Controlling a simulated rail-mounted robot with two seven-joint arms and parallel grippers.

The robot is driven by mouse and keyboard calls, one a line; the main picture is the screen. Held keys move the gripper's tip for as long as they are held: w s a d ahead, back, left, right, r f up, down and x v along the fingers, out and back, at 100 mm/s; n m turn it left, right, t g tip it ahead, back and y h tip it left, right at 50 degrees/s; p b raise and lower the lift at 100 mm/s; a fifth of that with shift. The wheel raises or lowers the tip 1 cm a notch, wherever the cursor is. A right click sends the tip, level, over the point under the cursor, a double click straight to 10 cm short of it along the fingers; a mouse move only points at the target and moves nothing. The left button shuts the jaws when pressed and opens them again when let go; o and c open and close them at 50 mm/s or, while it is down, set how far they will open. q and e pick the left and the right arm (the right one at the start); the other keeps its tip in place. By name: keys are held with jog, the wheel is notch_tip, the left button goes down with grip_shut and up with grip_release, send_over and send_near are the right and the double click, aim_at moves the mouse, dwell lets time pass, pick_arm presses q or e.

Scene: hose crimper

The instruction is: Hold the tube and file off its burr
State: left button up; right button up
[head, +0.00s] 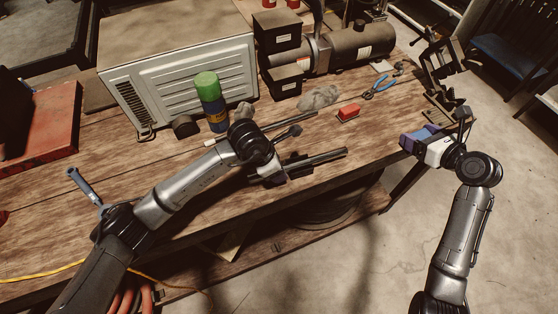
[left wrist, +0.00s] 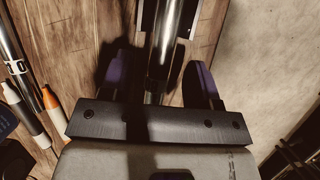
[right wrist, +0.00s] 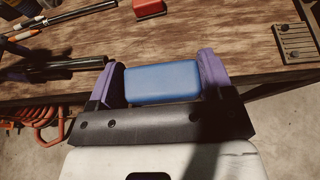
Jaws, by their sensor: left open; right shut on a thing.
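The metal tube (head: 328,157) lies near the front edge of the workbench, with a dark support by it. In the left wrist view the tube (left wrist: 168,45) runs between the two purple fingers of my left gripper (left wrist: 161,80). That gripper is open, one finger on either side of the tube. In the head view my left gripper (head: 277,177) is partly hidden by its own wrist. My right gripper (head: 416,141) is at the bench's right end, apart from the tube. It is shut on a blue block (right wrist: 162,82), seen between its purple fingers. The tube's burr cannot be made out.
A green-capped bottle (head: 211,105), a red block (head: 348,112), a grey rag (head: 319,97) and blue-handled pliers (head: 378,88) are on the bench. A large metal housing (head: 180,75) and a motor (head: 350,47) stand behind. A black fixture (head: 440,68) stands at the right end.

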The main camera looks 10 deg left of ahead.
pick_arm(q)
jog(key=shift+w+d+f, duration=0.1)
jog(key=shift+d+f, duration=0.1)
jog(key=shift+f, duration=0.2)
grip_shut()
dwell(0.8)
dwell(0.5)
